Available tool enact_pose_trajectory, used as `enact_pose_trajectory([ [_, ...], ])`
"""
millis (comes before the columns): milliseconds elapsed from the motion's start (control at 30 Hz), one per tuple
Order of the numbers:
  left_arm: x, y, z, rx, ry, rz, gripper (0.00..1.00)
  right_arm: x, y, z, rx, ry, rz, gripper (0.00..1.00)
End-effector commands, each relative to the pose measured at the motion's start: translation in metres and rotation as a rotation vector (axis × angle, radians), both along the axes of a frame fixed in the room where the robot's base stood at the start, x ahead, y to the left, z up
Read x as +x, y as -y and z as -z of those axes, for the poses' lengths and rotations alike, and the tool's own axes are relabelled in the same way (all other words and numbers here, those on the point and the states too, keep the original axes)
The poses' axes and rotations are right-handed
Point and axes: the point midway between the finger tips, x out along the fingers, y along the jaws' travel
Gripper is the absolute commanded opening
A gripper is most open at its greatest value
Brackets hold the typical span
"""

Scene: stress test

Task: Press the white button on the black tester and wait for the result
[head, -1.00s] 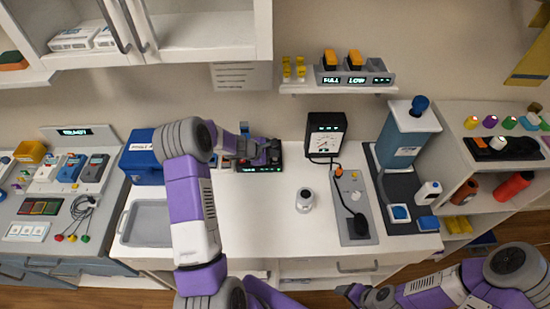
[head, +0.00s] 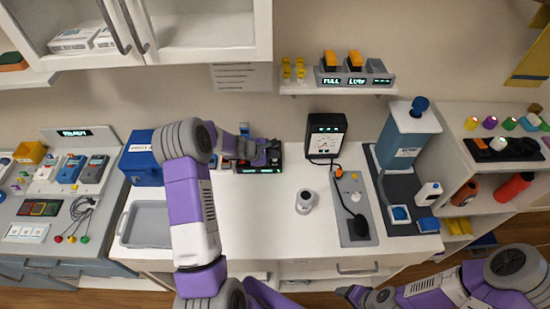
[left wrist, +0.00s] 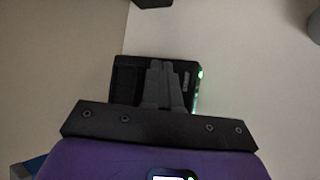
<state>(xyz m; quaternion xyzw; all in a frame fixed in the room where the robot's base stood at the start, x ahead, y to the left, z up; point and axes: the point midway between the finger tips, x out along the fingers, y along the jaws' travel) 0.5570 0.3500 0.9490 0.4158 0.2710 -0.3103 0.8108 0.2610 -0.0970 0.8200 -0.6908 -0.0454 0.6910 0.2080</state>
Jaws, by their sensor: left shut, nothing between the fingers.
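The black tester (head: 258,168) lies on the white counter against the back, with a lit green display along its front edge. My left gripper (head: 273,153) is over its right part and hides much of its top. In the left wrist view the black tester (left wrist: 124,82) lies under my left gripper (left wrist: 160,66), whose fingers are shut together with nothing between them. A green light shows at the tester's right edge there. The white button is not visible; whether the fingertips touch the tester is unclear. My right gripper (head: 350,291) is low at the front, away from the tester; its fingers are too small to judge.
A blue box (head: 140,160) and a grey tray (head: 147,225) are left of the tester. A black dial meter (head: 326,136) stands to its right.

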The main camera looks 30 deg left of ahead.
Motion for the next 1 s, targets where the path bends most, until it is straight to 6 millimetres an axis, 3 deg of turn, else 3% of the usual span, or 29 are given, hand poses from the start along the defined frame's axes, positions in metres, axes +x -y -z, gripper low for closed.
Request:
enact_pose_trajectory([
  [167,0.0,0.0,-0.011,0.001,0.001,0.0,0.0,0.0,0.0,-0.007,0.0,0.0,0.0,0.7],
  [567,0.0,0.0,-0.013,0.001,0.001,0.0,0.0,0.0,0.0,-0.008,0.0,0.0,0.0,0.7],
  [1000,0.0,0.0,-0.056,0.001,0.002,0.001,0.0,0.0,0.0,-0.039,0.0,0.0,0.0,0.7],
])
